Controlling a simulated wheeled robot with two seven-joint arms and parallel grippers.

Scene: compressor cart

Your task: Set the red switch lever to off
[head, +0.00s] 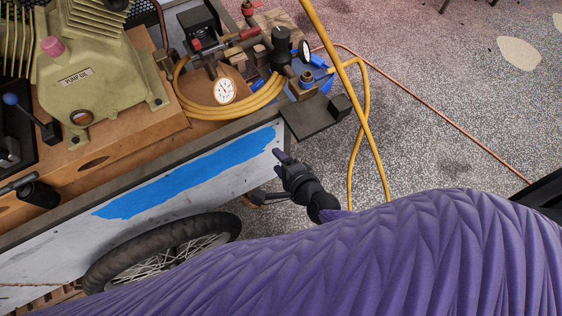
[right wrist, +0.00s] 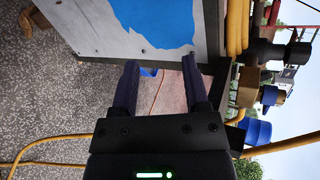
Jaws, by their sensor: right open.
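A small red lever (head: 197,45) shows at the front of a black box (head: 200,22) among the fittings on the cart top; I cannot tell for sure that it is the switch lever, or how it is set. A second red handle (head: 250,33) is on the pipework just right of it. My right gripper (head: 279,158) is beside the cart's front corner, apart from both red parts. In the right wrist view the gripper (right wrist: 158,78) is open and empty, with the cart's blue-painted side panel (right wrist: 160,22) just beyond the fingers. My left gripper is out of view.
A pressure gauge (head: 223,91) and coiled yellow hose (head: 190,105) sit in front of the black box. A dark plate (head: 313,121) juts from the cart's corner above my gripper. A yellow hose (head: 352,85) hangs to the right. The floor (head: 450,110) farther right is mostly clear.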

